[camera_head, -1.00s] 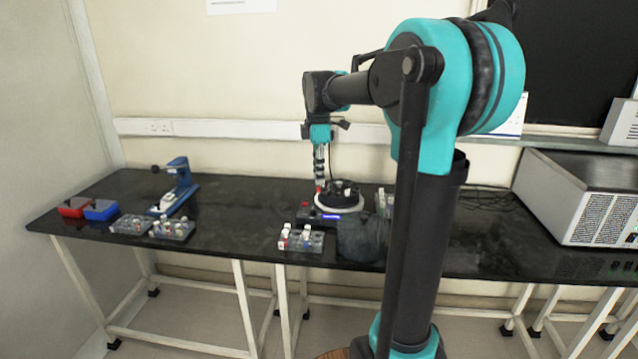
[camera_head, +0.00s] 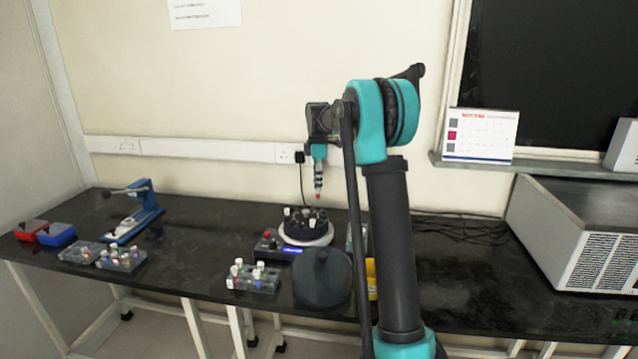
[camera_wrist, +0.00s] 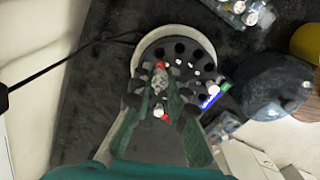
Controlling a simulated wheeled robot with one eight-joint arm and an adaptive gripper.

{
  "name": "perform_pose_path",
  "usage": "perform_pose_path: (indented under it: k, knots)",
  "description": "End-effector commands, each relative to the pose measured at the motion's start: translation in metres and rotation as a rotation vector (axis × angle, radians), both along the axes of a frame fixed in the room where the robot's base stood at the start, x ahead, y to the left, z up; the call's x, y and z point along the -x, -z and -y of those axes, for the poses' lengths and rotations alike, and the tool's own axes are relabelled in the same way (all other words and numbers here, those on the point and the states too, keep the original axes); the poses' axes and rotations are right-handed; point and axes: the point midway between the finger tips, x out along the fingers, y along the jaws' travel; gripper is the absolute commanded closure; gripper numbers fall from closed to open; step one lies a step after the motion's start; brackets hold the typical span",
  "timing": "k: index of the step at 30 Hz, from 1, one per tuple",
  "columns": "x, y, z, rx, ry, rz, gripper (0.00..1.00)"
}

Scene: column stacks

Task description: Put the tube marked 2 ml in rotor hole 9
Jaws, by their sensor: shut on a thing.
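My gripper (camera_head: 318,192) hangs over the black rotor (camera_head: 296,225) of the small centrifuge, with a visible gap. It is shut on a small tube, mostly hidden between the fingers, with red showing at the tip. In the wrist view my gripper (camera_wrist: 161,92) covers the near part of the rotor (camera_wrist: 207,70). Dark open holes ring the rotor's far side, and several pale caps or marks show on it. Hole numbers and the tube's marking are too small to read.
A dark round lid (camera_head: 322,278) stands in front of the centrifuge, with a yellow object (camera_head: 371,278) beside it. A tube rack (camera_head: 253,280) with several coloured caps is to its left. More racks (camera_head: 121,260) and a blue device (camera_head: 140,215) stand further left.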

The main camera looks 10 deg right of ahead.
Motion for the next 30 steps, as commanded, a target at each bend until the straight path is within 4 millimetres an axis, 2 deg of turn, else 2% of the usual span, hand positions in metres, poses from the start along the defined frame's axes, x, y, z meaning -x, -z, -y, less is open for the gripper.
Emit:
perform_pose_path:
  k: [8, 19, 30]
  knots:
    - [-0.001, 0.011, 0.000, 0.000, 0.000, 0.000, 0.93]
    - [-0.001, 0.036, 0.000, 0.000, 0.000, 0.000, 0.93]
    - [-0.001, 0.039, 0.000, 0.000, 0.000, 0.000, 0.93]
